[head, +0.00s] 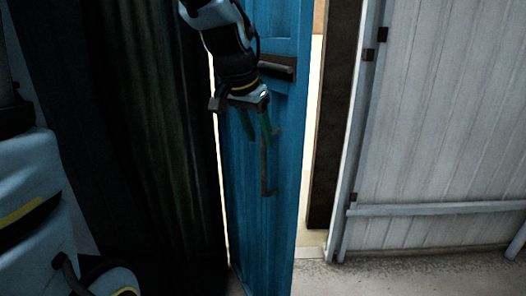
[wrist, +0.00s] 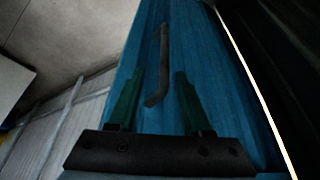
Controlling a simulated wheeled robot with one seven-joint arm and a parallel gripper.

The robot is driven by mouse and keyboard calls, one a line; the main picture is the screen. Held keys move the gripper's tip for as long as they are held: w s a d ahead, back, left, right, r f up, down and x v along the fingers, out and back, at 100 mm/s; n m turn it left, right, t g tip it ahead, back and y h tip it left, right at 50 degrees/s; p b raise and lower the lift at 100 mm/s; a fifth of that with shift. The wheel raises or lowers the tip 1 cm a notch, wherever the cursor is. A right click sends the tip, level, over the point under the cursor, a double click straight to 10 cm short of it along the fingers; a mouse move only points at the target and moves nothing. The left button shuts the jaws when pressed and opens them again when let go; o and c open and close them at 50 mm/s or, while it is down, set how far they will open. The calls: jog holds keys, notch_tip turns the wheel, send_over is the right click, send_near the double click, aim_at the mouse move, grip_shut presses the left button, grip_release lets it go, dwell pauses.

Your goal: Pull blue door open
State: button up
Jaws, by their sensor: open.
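The blue door (head: 264,228) stands ajar in the head view, with bright gaps along both sides. A thin dark pull handle (head: 264,165) with a bent lower end is on its face. My gripper (head: 258,137) is open in front of the door, at the handle's upper part. In the wrist view, the handle (wrist: 163,62) shows between my two green fingers (wrist: 159,72), which stand apart from it on both sides. I cannot tell how deep it sits between them. My gripper hides part of the handle's top in the head view.
A dark latch block (head: 277,67) sits on the door above my gripper. A dark post (head: 332,120) and a pale corrugated wall (head: 445,120) with a rail (head: 435,208) are at the right. A dark corrugated surface (head: 150,130) is close at the left. Bare floor (head: 410,272) shows at lower right.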

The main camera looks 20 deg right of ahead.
jog(key=shift+v, duration=1.2)
jog(key=a+f+n+y, duration=0.1)
jog(key=a+f+n, duration=0.4)
jog(key=a, duration=0.8)
jog(key=s+a+f+n+y, duration=0.1)
jog(key=a+f+n+y, duration=0.1)
jog(key=a+f+n, duration=0.3)
jog(key=a+f, duration=0.4)
jog(key=a, duration=0.4)
jog(key=shift+s+g, duration=0.25)
jog(key=shift+g, duration=0.15)
